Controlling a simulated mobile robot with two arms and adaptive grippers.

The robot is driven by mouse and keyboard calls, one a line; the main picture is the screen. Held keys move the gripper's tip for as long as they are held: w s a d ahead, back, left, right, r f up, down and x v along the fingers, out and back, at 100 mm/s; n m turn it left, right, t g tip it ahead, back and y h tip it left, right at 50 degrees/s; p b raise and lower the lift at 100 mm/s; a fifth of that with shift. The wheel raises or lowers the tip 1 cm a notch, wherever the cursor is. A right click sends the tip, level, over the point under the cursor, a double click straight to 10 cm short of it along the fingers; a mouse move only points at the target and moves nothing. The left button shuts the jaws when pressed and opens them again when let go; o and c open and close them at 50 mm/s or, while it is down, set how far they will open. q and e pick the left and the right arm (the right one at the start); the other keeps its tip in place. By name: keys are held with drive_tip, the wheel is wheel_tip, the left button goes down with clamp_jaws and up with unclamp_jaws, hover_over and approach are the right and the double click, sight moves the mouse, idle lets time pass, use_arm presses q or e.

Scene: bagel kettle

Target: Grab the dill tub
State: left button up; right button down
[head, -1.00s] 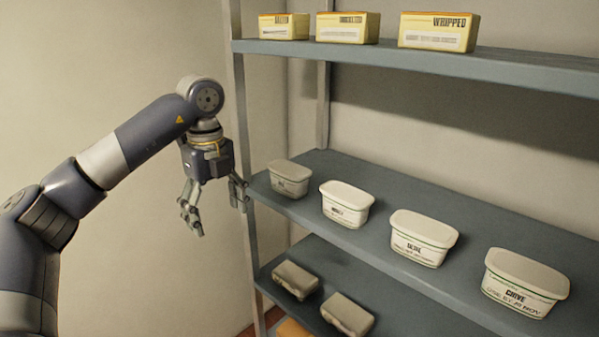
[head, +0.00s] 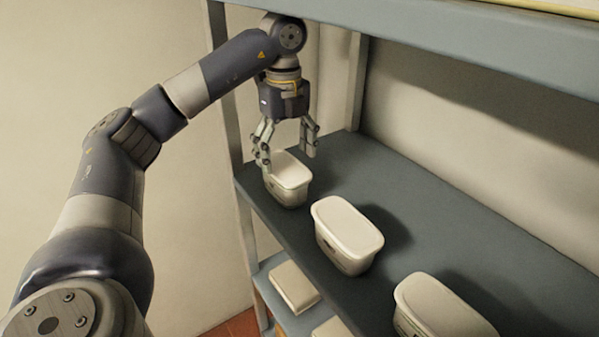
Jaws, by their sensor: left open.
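Three white lidded tubs stand in a row on the middle shelf: the far-left tub (head: 287,186), the middle tub (head: 347,232) and the near tub (head: 440,309), which the bottom edge cuts off. Their labels are not readable now, so I cannot tell which is the dill tub. My left gripper (head: 288,160) is open and points down at the far-left tub. Its fingers are apart, one by the left side of the lid and the others over the far right part. Whether they touch it is unclear. My right gripper is not in view.
The middle shelf (head: 420,210) has clear space behind the tubs. An upper shelf (head: 440,40) overhangs it close to my left wrist. A metal post (head: 229,110) stands left of the gripper. Pale packs (head: 293,287) lie on the lower shelf.

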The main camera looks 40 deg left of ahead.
sight(290, 198)
use_arm(q)
drive_tip(key=shift+w+f, duration=0.1)
drive_tip(key=shift+f, duration=0.4)
drive_tip(key=shift+s+f+b, duration=0.3)
drive_tip(key=shift+f+b, duration=0.1)
drive_tip(key=shift+b, duration=0.1)
drive_tip(key=shift+s+f, duration=0.1)
drive_tip(key=shift+f, duration=0.45)
drive_tip(key=shift+a+f, duration=0.15)
drive_tip(key=shift+f, duration=2.05)
drive_tip(key=c, duration=1.5)
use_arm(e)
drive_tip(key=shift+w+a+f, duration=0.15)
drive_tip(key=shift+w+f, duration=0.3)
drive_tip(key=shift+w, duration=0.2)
